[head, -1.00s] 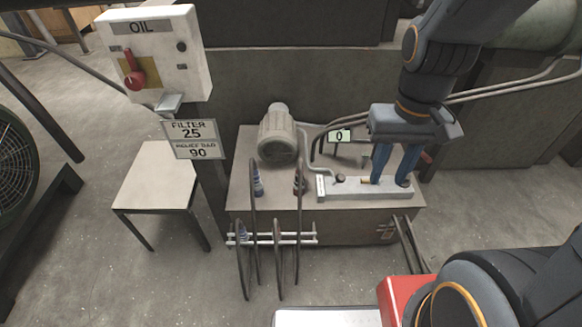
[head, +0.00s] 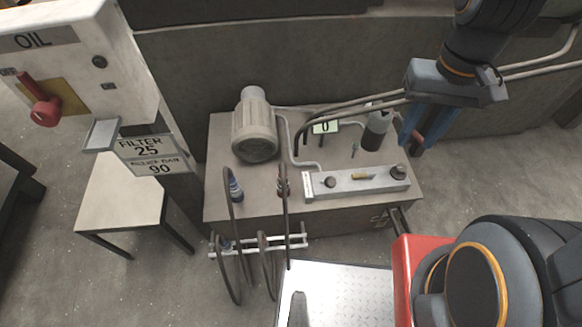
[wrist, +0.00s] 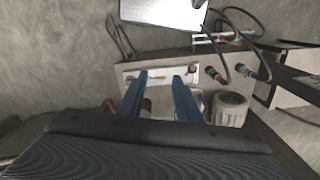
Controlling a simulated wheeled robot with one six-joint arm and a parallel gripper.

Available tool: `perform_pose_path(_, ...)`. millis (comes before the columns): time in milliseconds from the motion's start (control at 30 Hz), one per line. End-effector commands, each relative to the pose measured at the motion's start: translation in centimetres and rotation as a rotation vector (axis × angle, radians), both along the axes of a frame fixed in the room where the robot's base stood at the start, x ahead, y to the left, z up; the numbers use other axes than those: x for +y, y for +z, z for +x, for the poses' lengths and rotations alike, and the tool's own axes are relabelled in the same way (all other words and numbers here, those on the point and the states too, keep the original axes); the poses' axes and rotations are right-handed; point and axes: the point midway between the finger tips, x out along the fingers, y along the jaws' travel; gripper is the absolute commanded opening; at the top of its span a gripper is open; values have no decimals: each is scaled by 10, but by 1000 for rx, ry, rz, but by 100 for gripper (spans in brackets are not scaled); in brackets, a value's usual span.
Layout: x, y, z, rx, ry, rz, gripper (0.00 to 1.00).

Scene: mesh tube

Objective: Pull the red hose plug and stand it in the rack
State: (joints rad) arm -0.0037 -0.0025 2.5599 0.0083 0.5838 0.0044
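The hose plug I take as the red one (head: 282,185) stands upright on the tank top, with a dark hose arching from it; its colour is hard to tell in the head view. In the wrist view the red-banded plug (wrist: 214,74) is right of my fingers. A blue-banded plug (head: 235,188) stands left of it and also shows in the wrist view (wrist: 244,70). The white rail rack (head: 292,243) is along the tank's front, with hoses hanging by it. My gripper (head: 424,138) is open and empty, raised near the tank's right rear, apart from both plugs.
A pale block with knobs (head: 350,183) lies on the tank's front right. A motor (head: 254,130) and dark bottle (head: 377,130) stand behind. The OIL box (head: 75,70) and a small table (head: 120,205) are left. A pale plate (head: 335,285) is in front.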

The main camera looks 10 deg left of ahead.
Motion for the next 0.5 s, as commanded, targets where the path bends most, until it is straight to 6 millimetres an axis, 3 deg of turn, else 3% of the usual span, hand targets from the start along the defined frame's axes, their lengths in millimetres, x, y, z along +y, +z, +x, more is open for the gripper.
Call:
perform_pose_path(167,0,0,0,0,0,0,33)
perform_pose_path(267,2,-3,3,1,4,0,50)
perform_pose_path(300,6,-7,6,1,9,0,50)
perform_pose_path(367,14,-16,14,3,21,0,50)
perform_pose_path(500,54,-59,46,7,67,-2,50)
